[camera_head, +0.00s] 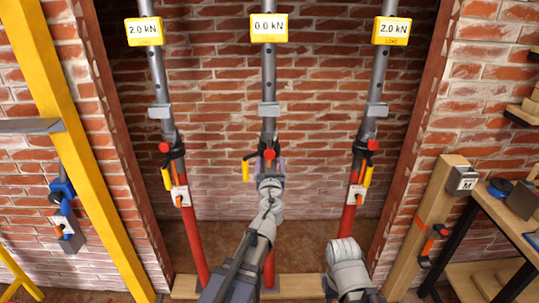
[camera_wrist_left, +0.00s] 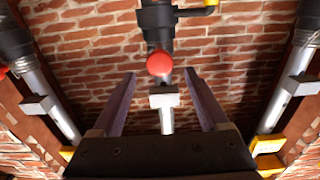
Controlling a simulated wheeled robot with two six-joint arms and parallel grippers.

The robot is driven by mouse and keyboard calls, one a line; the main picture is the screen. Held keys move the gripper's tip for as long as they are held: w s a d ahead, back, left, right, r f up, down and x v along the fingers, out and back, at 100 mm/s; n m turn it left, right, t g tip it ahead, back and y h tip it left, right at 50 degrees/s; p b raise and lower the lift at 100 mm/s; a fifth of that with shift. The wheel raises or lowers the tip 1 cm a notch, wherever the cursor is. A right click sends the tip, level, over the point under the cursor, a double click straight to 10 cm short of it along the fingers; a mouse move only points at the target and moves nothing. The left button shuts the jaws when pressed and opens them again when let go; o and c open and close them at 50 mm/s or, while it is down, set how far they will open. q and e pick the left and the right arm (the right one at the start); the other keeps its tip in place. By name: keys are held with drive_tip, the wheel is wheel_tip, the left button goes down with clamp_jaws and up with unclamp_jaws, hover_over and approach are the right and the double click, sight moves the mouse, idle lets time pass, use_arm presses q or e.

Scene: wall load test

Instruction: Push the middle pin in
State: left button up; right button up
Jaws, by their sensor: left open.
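Three steel props stand against the brick wall, each with a red-knobbed pin. The middle prop (camera_head: 269,75) has its red pin knob (camera_head: 269,154) facing me; the knob also shows in the left wrist view (camera_wrist_left: 160,62). How far the pin sticks out cannot be told. My left gripper (camera_head: 268,163) is at the middle prop, just below the knob in the head view. In the left wrist view its open fingers (camera_wrist_left: 160,75) lie on either side of the knob, with gaps and nothing held. My right gripper is not seen; only part of my right arm shows.
The middle load display (camera_head: 268,28) reads 0.0 kN; the left (camera_head: 143,31) and right (camera_head: 390,31) displays read 2.0 kN. A yellow handle (camera_head: 245,168) hangs left of the middle knob. A workbench (camera_head: 500,215) stands at right. Timber posts flank the recess.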

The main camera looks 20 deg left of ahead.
sight(270, 155)
use_arm(q)
drive_tip(key=x, duration=0.5)
drive_tip(key=shift+w, duration=0.3)
drive_tip(key=shift+c, duration=0.2)
clamp_jaws()
idle(0.9)
